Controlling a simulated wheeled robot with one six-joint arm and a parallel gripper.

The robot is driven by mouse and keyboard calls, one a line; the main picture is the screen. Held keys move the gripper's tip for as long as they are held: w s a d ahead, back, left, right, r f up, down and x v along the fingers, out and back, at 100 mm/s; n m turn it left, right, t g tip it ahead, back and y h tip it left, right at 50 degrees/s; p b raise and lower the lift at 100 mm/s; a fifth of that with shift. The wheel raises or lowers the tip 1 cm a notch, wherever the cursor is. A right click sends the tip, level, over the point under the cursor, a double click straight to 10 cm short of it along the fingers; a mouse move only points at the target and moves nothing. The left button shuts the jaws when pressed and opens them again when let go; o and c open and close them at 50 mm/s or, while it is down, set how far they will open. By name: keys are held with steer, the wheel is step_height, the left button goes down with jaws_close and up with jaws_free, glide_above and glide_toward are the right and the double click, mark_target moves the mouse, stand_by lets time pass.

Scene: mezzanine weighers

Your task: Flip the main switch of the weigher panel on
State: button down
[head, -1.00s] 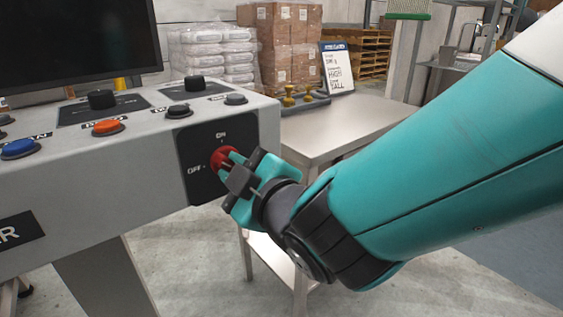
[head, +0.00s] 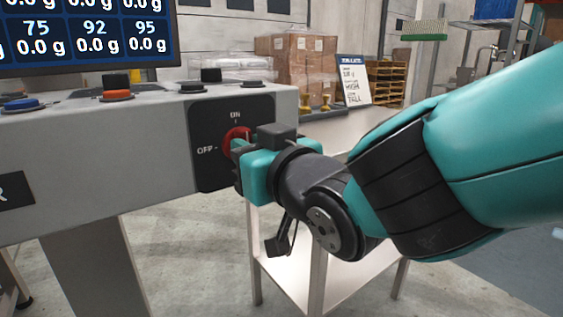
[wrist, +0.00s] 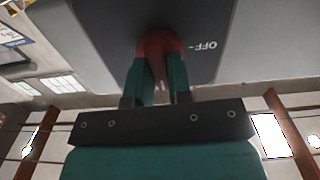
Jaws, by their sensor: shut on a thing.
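The weigher panel (head: 90,150) is a grey console on the left in the head view. On its end face is a black plate (head: 206,172) marked ON at the top and OFF at the left. The red main switch (head: 233,136) is on this plate, partly hidden by my gripper. My gripper (head: 240,148) is shut on the switch. In the wrist view, the two teal fingers of my gripper (wrist: 159,80) hold the red switch (wrist: 160,47) between them. The screen (head: 80,35) above the panel is lit and shows 0.0 g readings.
Blue (head: 22,104) and orange (head: 117,94) buttons and black knobs sit on the console top. Stacked boxes (head: 300,65) and pallets are at the back.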

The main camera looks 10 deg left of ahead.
steer(key=shift+m, duration=0.3)
stand_by(0.4)
steer(key=c, duration=1)
jaws_free()
steer(key=shift+c, duration=0.2)
steer(key=b+v, duration=0.4)
steer(key=v, duration=1.3)
steer(key=shift+s, duration=0.2)
steer(key=shift+d, duration=0.2)
